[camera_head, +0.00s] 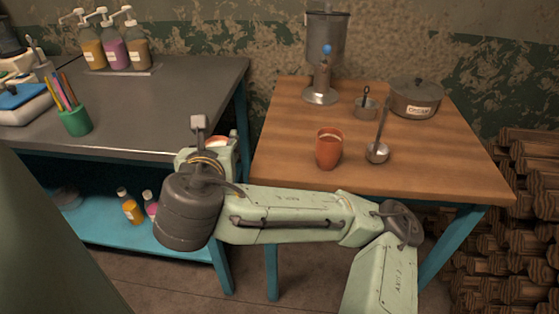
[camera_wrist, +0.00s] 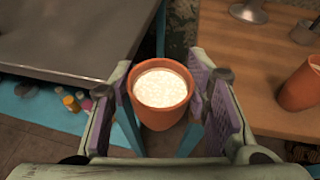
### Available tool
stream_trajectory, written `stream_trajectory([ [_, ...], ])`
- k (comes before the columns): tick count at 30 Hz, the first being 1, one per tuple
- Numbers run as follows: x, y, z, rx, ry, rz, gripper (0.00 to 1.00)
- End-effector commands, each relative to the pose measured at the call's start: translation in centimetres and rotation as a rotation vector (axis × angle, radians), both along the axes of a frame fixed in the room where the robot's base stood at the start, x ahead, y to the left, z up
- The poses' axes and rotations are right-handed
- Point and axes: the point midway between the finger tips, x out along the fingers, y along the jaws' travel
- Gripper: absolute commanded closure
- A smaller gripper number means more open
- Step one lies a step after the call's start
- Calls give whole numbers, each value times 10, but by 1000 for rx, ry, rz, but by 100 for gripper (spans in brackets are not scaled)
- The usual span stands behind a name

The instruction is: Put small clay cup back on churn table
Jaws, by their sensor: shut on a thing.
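My gripper (camera_wrist: 165,105) is shut on an orange clay cup (camera_wrist: 160,115), with a finger pad on each side of it. The cup is upright and holds a pale, speckled filling. In the head view my wrist mostly hides it, and a bit of its orange rim (camera_head: 220,140) shows. The cup hangs over the gap between the grey counter and the wooden table (camera_head: 285,150), near the table's left edge. A second clay cup (camera_head: 329,150) stands upright on the table; it also shows at the right of the wrist view (camera_wrist: 301,88).
A ladle (camera_head: 377,152), a small metal cup (camera_head: 366,107), a lidded pot (camera_head: 416,98) and a metal dispenser (camera_head: 325,50) stand on the table. The grey counter (camera_head: 165,105) holds pump bottles (camera_head: 113,50) and a green pencil cup (camera_head: 75,122). The table's left front is clear.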

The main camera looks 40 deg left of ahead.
Motion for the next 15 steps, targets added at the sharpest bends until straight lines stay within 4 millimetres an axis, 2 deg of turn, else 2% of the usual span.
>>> stream_trajectory([
  [5,8,-1,-3,2,5,-3,93],
  [8,29,-5,-8,4,10,-8,93],
  [15,95,-16,-8,1,7,-11,93],
])
